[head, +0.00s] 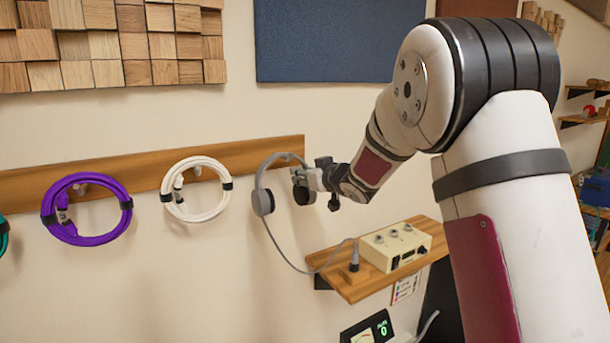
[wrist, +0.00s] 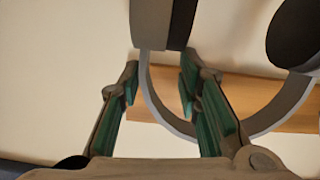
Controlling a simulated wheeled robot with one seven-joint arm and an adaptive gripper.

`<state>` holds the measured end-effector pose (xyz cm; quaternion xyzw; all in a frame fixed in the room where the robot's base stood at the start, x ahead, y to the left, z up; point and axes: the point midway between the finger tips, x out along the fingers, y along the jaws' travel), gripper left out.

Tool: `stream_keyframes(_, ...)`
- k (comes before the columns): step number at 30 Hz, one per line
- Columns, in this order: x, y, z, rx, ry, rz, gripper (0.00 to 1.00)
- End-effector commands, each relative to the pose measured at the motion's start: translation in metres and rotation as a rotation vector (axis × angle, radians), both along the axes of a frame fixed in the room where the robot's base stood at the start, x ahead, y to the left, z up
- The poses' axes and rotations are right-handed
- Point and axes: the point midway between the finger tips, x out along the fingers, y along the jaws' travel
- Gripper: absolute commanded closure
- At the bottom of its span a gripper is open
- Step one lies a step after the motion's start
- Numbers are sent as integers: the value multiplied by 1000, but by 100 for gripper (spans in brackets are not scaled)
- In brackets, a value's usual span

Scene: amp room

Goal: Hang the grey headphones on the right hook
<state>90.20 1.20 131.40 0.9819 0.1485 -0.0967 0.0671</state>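The grey headphones (head: 264,199) are in front of the right end of the wooden rail, headband at the top, ear cups below. In the wrist view their headband (wrist: 270,117) curves low across the rail, and the two dark-padded ear cups (wrist: 152,22) are at the top. My gripper (head: 306,180) is beside the right ear cup in the head view. In the wrist view my gripper (wrist: 158,78) has its green-padded fingers apart with nothing clamped between them; one cup lies just past the fingertips. The right hook is hidden, so I cannot tell whether the headband rests on it.
The rail (head: 145,166) also carries a purple cable coil (head: 84,239) and a white coil (head: 165,190). A headphone cable runs to a small shelf (head: 357,288) below my gripper, holding a cream box (head: 384,256). A blue panel (head: 330,70) is above.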

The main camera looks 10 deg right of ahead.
Motion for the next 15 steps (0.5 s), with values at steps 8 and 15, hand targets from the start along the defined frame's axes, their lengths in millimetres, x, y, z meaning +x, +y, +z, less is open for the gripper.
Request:
stream_keyframes(8, -10, -4, 1, 0, 3, -1, 69)
stream_keyframes(15, -52, -17, 12, 0, 1, -3, 69)
